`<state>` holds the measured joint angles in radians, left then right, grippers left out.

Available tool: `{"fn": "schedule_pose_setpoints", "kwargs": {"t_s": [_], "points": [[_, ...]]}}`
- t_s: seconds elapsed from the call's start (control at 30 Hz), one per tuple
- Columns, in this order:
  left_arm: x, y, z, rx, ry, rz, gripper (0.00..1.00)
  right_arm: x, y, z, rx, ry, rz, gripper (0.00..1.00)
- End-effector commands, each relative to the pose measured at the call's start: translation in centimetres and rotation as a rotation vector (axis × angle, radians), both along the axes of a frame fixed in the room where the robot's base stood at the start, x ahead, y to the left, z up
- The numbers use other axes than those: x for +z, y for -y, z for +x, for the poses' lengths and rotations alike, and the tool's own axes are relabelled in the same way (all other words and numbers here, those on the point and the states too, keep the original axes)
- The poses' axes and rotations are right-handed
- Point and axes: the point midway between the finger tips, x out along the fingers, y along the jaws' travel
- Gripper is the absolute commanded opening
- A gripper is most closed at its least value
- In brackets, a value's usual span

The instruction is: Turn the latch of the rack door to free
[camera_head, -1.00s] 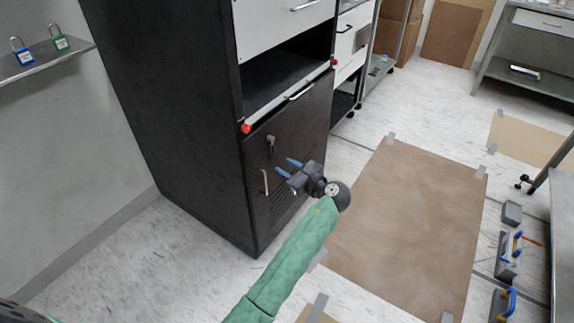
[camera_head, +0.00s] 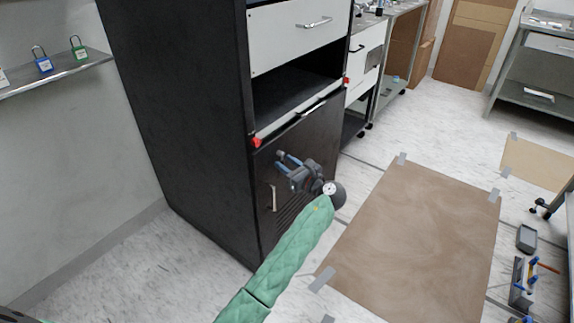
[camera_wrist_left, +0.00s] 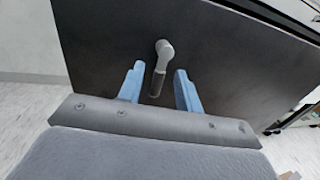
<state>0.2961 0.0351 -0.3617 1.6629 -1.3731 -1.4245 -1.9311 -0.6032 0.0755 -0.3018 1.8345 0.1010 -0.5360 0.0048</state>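The rack door (camera_head: 300,150) is a dark panel low on the black rack, and it is shut. Its latch (camera_wrist_left: 163,52) is a light grey knob with a dark lever that points down in the left wrist view. My left gripper (camera_wrist_left: 160,78) is open, its two blue fingers pointing at the door. In that view the lever hangs between the fingers, with a gap on each side; I cannot tell how deep it sits. In the head view my left gripper (camera_head: 284,159) is in front of the latch area and largely covers it. My right gripper is out of view.
A light vertical handle (camera_head: 272,197) is on the door below my gripper. An open bay with red-ended rail (camera_head: 300,112) is above the door. A brown mat (camera_head: 420,235) lies on the floor at right. A wall shelf (camera_head: 60,72) holds padlocks.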

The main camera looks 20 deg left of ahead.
Motion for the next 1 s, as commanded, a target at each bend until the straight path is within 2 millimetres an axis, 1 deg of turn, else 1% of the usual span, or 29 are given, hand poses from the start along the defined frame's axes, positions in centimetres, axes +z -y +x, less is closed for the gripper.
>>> {"fn": "schedule_pose_setpoints", "kwargs": {"t_s": [0.23,0.27,0.4,0.43,0.77,1.0], "points": [[-0.02,-0.15,0.09,0.0,-0.001,-0.001,0.35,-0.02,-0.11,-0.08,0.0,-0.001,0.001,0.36],[-0.02,-0.15,0.09,0.0,-0.001,-0.001,0.31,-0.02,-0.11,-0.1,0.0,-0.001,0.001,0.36],[-0.03,-0.15,0.09,0.0,-0.001,-0.001,0.04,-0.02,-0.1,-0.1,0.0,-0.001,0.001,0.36],[-0.03,-0.15,0.09,0.0,-0.001,-0.001,0.0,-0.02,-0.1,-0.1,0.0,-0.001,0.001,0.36],[-0.03,-0.11,0.14,0.001,0.025,-0.011,0.0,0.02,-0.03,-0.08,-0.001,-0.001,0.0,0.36],[-0.08,0.02,0.46,0.0,0.137,-0.052,0.0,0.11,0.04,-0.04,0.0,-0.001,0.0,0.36]]}}
